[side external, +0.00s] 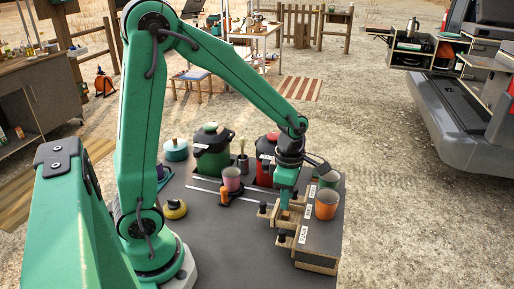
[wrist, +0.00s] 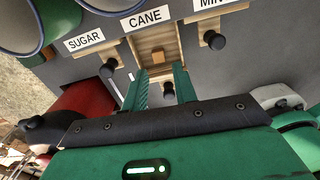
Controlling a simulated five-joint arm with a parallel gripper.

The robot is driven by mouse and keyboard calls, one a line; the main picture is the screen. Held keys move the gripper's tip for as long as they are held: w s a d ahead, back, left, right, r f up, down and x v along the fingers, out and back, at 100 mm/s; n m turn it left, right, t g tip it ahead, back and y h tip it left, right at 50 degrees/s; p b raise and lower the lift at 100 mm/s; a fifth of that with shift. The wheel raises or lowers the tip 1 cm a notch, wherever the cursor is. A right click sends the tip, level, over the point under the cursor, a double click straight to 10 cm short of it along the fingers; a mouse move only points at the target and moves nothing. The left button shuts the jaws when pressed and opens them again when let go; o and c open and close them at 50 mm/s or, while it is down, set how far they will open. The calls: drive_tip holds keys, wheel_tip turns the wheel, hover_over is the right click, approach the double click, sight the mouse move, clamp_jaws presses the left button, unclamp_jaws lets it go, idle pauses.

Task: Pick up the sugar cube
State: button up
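The sugar cube, a small brown block (wrist: 158,57), sits in an open light-wood drawer (wrist: 137,50) below the label reading CANE. My gripper (wrist: 162,72) is open in the wrist view, with its two green fingers apart. The cube shows in the gap beyond the fingertips, and neither finger appears to grip it. In the side view my gripper (side external: 285,202) points down over the open drawer at the dark box's front. The fingers largely hide the drawer's inside there. Whether a finger touches the drawer wall cannot be told.
The drawer's black knob (wrist: 168,90) stands just under the fingers. More knobs flank it below the SUGAR (wrist: 84,42) and MIN... labels. An orange cup (side external: 326,206) and a green cup (side external: 329,180) stand on the box.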

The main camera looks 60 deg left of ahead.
sight(286, 213)
drive_tip(key=shift+f, duration=0.15)
drive_tip(key=shift+w+f, duration=0.1)
drive_tip(key=shift+f, duration=2.35)
clamp_jaws()
